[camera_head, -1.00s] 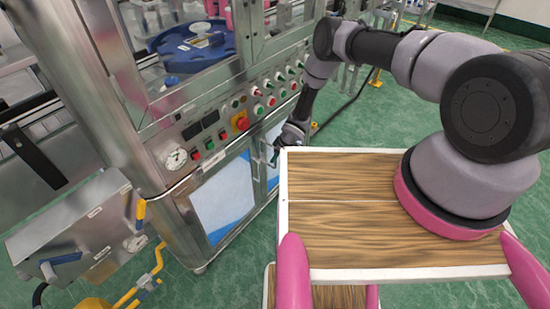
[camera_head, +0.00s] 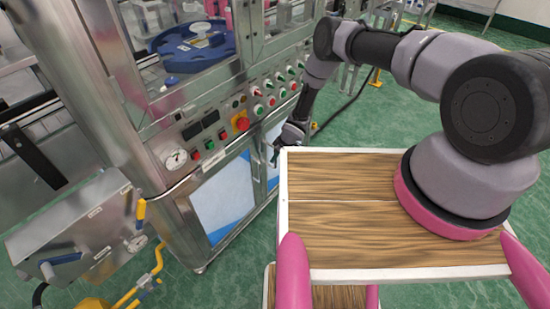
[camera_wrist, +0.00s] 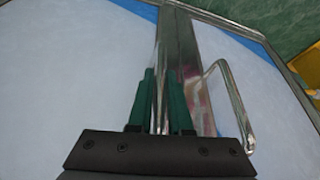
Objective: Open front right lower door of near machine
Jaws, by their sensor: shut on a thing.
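The near machine is a steel cabinet with lower doors. One lower door panel (camera_head: 224,200), white with blue, faces me in the head view. A narrower lower panel (camera_head: 272,160) lies beyond it, partly behind my gripper. My gripper (camera_head: 275,155) is at the seam between these panels. In the wrist view its green fingers (camera_wrist: 163,105) are shut on an upright metal door handle (camera_wrist: 162,75). A second bent-bar handle (camera_wrist: 235,108) stands free to the right of the fingers. Both doors look closed. Which door the held handle belongs to is hard to tell.
A grey box (camera_head: 78,235) and yellow pipes (camera_head: 150,283) stand at the left.

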